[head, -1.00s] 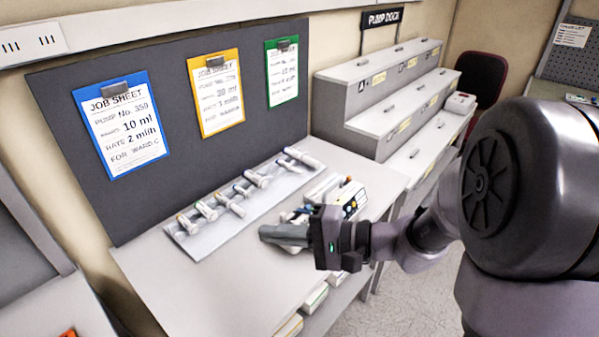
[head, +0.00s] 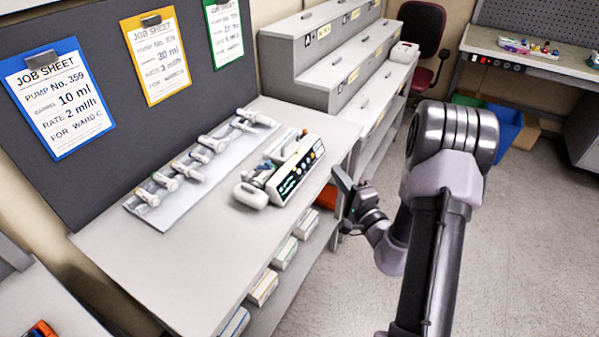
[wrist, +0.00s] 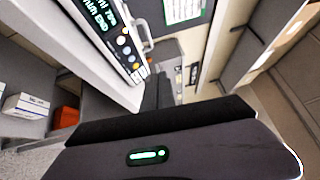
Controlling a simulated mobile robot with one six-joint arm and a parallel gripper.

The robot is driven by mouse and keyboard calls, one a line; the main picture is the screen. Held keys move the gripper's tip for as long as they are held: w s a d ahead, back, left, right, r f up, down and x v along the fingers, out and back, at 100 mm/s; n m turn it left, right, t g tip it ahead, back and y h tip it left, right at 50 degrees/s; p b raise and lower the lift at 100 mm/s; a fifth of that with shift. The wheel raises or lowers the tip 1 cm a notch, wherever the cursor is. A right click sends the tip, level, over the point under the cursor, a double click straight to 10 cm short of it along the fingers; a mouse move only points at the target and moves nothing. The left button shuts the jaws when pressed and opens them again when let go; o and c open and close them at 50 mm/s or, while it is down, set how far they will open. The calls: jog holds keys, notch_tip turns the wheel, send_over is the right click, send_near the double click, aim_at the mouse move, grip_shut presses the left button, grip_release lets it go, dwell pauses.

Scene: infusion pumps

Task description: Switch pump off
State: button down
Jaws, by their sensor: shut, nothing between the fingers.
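The infusion pump (head: 293,177) lies on the white bench, with its dark display lit with green text and a row of round buttons facing the bench's front edge. In the wrist view the pump (wrist: 115,32) is at the upper left, its display reading partly "END" and its buttons in plain sight. My gripper (head: 346,190) is to the right of the pump, past the bench's front edge and apart from it. It is shut and empty; its dark body fills the lower part of the wrist view.
A tray of syringes (head: 150,213) lies behind the pump. Blue (head: 60,97), yellow (head: 157,55) and green job sheets hang on the dark board. Boxes (head: 263,288) sit on the shelf below. The stepped pump dock (head: 290,52) stands beyond; open floor lies right.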

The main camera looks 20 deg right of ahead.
aim_at(298, 171)
jog(key=w+a+f, duration=0.2)
jog(key=w+a, duration=0.1)
jog(key=w+a+f, duration=0.1)
jog(key=w, duration=0.1)
jog(key=shift+w+a, duration=0.15)
jog(key=shift+w, duration=0.05)
jog(key=shift+w+a+f, duration=0.3)
jog(key=shift+w+a, duration=0.05)
jog(key=shift+w, duration=0.15)
dwell(1.8)
jog(key=shift+w+a+f+b, duration=0.2)
jog(key=shift+w+a+b, duration=0.1)
jog(key=shift+b, duration=0.1)
jog(key=shift+w+a+f, duration=0.1)
jog(key=shift+w, duration=0.1)
dwell(0.5)
dwell(0.3)
jog(key=shift+s+d+r+b, duration=0.3)
jog(key=shift+s+d+b, duration=0.1)
jog(key=shift+s, duration=0.15)
